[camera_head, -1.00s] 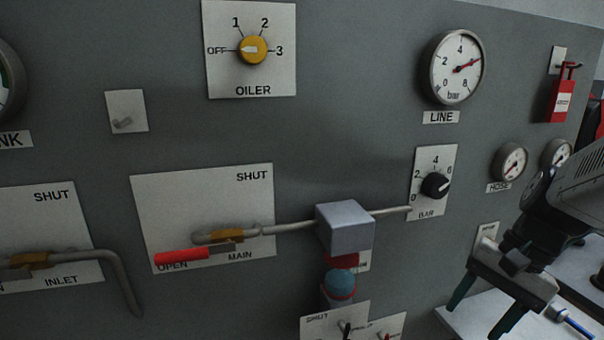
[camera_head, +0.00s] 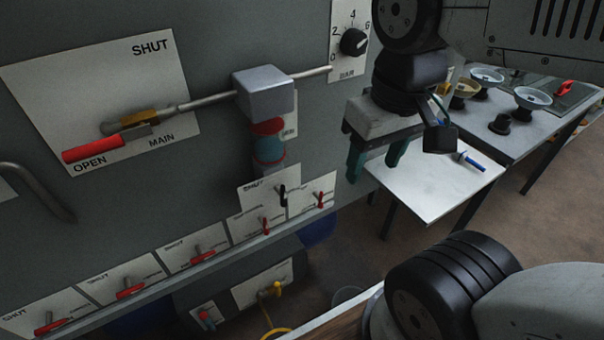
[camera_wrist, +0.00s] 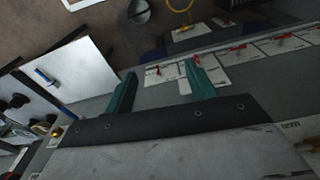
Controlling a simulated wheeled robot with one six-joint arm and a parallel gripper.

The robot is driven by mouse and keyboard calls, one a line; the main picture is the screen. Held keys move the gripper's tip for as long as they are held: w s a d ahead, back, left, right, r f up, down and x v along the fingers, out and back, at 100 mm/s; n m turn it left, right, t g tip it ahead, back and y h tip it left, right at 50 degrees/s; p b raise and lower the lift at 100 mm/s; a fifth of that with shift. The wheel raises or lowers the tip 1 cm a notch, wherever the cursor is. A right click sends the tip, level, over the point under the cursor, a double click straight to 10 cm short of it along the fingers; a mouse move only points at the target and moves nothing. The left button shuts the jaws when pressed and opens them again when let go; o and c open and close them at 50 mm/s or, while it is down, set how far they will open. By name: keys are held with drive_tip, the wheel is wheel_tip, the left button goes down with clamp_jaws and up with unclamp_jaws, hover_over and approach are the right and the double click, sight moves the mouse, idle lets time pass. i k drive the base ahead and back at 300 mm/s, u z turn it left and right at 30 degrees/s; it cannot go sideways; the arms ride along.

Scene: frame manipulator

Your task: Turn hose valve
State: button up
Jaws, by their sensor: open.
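A row of small valve plates marked SHUT runs along the bottom of the grey panel. At its right end are a black lever (camera_head: 283,195) and a red lever (camera_head: 320,200); further left are red levers such as one at the middle (camera_head: 203,258). Their small labels are unreadable, so I cannot tell which is the hose valve. My gripper (camera_head: 376,170) is open and empty, its green fingers pointing down, right of the plates and apart from them. In the wrist view a small plate with a red lever (camera_wrist: 155,71) appears between the fingertips.
The large MAIN valve has a red handle (camera_head: 93,149) pointing to OPEN. A grey block (camera_head: 263,92) on a pipe juts from the panel. A white table (camera_head: 430,180) with a blue tool (camera_head: 470,161) stands at right. A yellow tap (camera_head: 275,289) sits below.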

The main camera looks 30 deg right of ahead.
sight(320, 198)
drive_tip(key=z, duration=0.05)
drive_tip(key=k, duration=0.5)
drive_tip(key=u, duration=2.05)
drive_tip(key=k, duration=0.9)
drive_tip(key=z, duration=0.85)
drive_tip(key=i, duration=0.5)
drive_tip(key=u, duration=0.05)
